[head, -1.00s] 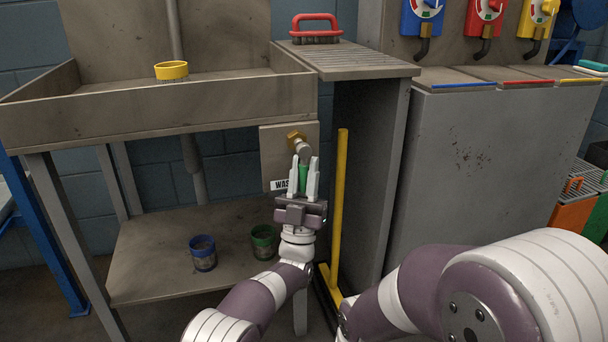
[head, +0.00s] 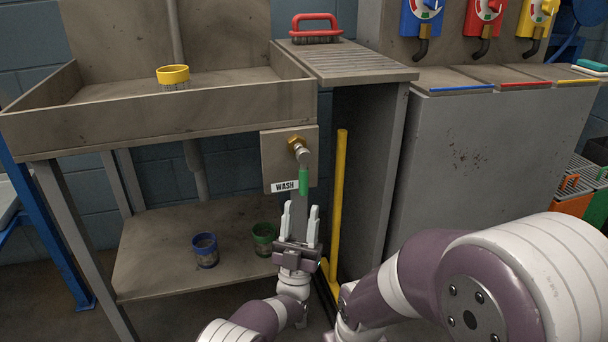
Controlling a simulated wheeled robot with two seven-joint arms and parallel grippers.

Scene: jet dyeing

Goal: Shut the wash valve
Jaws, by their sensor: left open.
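The wash valve is on a grey plate (head: 275,157) under the sink's right end, with a brass fitting (head: 296,141) and a green-sleeved lever (head: 303,183) that hangs straight down. A "WASH" label (head: 285,186) is beside the lever. My left gripper (head: 300,218) is just below the green sleeve, fingers pointing up, open, with nothing seen held between them. The sleeve appears clear of the fingertips. My right gripper is not in view; a large arm link of mine fills the lower right.
A yellow upright bar (head: 340,200) stands right of the valve, near the grey cabinet (head: 480,180). A blue cup (head: 205,250) and a green cup (head: 264,238) stand on the lower shelf (head: 160,250). The sink (head: 150,128) overhangs above.

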